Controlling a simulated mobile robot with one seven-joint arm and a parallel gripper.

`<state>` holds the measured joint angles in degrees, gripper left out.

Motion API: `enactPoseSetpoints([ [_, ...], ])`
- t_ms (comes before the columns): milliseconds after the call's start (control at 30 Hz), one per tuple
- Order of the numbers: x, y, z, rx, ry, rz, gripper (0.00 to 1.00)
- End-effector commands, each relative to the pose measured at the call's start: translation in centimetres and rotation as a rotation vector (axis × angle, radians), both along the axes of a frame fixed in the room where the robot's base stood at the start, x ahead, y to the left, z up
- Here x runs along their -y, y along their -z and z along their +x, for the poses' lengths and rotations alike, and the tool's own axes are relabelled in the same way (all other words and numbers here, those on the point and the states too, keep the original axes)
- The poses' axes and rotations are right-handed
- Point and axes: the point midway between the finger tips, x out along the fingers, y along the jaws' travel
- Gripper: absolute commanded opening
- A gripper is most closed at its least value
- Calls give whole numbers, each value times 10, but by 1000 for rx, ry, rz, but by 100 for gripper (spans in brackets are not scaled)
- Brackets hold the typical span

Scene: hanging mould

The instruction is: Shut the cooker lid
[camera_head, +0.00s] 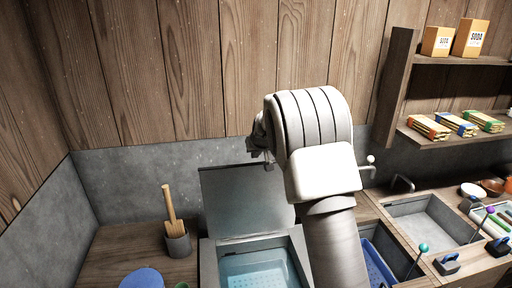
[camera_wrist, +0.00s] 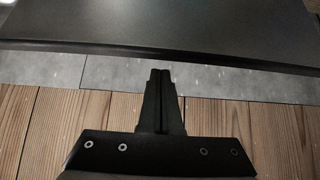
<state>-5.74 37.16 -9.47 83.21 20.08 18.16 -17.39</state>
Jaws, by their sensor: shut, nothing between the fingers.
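The cooker (camera_head: 207,262) stands on the counter left of my arm, with pale blue water visible inside. Its dark flat lid (camera_head: 235,195) is raised, standing up at the back near the grey wall panel. In the wrist view the lid (camera_wrist: 160,35) spans the top as a dark panel with a straight edge. My gripper (camera_head: 262,152) is at the upper right of the lid in the head view, partly hidden by my arm. In the wrist view my gripper (camera_wrist: 161,70) is shut and empty, its tips close to the lid's edge; I cannot tell whether they touch.
A grey pot with wooden utensils (camera_head: 178,243) stands left of the cooker. A blue basket (camera_head: 375,268) and a sink (camera_head: 430,222) lie to the right. A wall shelf (camera_head: 440,135) with boxes and packets is at the upper right. A plank wall runs behind.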

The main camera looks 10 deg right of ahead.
Motion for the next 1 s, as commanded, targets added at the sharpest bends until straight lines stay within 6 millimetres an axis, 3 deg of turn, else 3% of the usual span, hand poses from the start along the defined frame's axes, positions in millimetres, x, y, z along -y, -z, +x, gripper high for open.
enactPoseSetpoints([
  [300, 1, 1, -25, 0, 1, 0, 0],
  [1000, 1, 4, -27, 12, 0, 0, 0],
])
